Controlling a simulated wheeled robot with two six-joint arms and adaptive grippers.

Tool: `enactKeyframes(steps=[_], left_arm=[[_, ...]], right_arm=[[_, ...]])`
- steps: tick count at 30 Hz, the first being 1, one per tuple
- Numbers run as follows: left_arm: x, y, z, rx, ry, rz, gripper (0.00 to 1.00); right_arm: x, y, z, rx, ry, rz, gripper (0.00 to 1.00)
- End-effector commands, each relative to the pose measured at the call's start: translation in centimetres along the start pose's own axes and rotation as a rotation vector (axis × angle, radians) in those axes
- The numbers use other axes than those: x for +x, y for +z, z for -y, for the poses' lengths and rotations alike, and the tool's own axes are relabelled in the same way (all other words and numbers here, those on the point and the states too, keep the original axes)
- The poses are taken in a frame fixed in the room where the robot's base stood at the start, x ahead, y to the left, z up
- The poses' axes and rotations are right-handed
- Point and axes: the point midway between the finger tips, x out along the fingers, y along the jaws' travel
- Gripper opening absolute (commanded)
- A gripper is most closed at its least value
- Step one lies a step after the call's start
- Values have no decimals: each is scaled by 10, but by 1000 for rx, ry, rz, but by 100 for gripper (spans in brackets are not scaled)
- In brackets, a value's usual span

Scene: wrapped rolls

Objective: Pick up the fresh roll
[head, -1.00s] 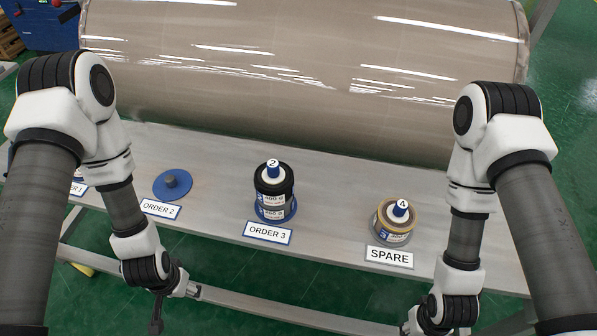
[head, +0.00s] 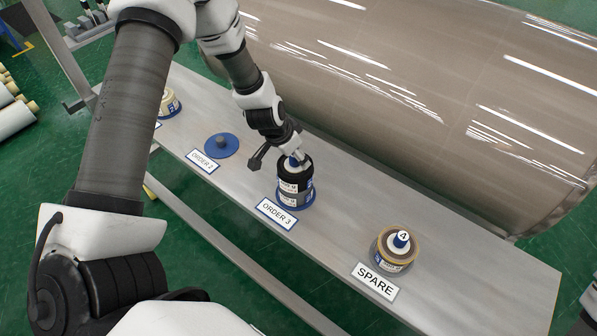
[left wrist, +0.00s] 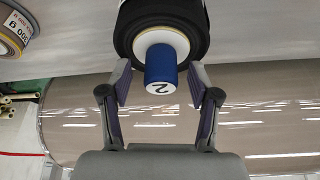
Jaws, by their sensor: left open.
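A dark roll with a white core and a blue plug marked 2 stands on the blue ORDER 3 base (head: 296,204). The dark roll (head: 296,172) sits on top of a second labelled part. In the left wrist view the dark roll (left wrist: 135,32) is at the top, and its blue plug (left wrist: 162,72) points toward me. My left gripper (head: 280,160) is open just above this roll. In the wrist view its fingers (left wrist: 162,92) are on either side of the plug, with no clear contact. A tan roll with plug 4 (head: 400,256) stands at SPARE. My right gripper is out of view.
A cream roll (head: 170,103) stands farther left. A large wrapped cylinder (head: 400,90) lies close behind the shelf (head: 345,225). The shelf between ORDER 3 and SPARE is clear.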

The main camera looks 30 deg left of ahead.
Motion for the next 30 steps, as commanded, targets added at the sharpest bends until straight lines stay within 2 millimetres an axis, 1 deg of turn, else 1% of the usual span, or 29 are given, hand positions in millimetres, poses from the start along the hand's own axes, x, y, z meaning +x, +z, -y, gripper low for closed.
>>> enactKeyframes(steps=[1, 8, 9, 11, 12, 13, 14, 23, 26, 29, 30], left_arm=[[8, 2, 0, 1, 0, 1, 62], [6, 0, 0, -1, 1, 1, 62], [6, 0, 0, -1, 1, 1, 48], [6, 0, 0, -1, 1, 1, 26], [6, 0, 0, -1, 1, 1, 12], [6, 0, 0, -1, 1, 1, 2], [6, 0, 0, -1, 1, 1, 0], [5, -1, 0, 0, 0, 0, 0], [-6, -6, 0, -2, 0, -1, 0], [-27, -14, 0, -2, 0, -1, 0], [-38, -19, 0, -1, 0, -1, 0]], right_arm=[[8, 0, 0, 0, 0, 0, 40], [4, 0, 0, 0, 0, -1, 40], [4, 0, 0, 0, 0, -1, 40], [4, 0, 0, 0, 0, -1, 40], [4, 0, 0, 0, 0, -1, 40], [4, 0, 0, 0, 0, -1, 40], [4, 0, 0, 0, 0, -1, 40], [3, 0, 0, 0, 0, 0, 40], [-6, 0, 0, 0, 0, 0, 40], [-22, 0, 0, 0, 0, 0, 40], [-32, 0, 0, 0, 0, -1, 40]])
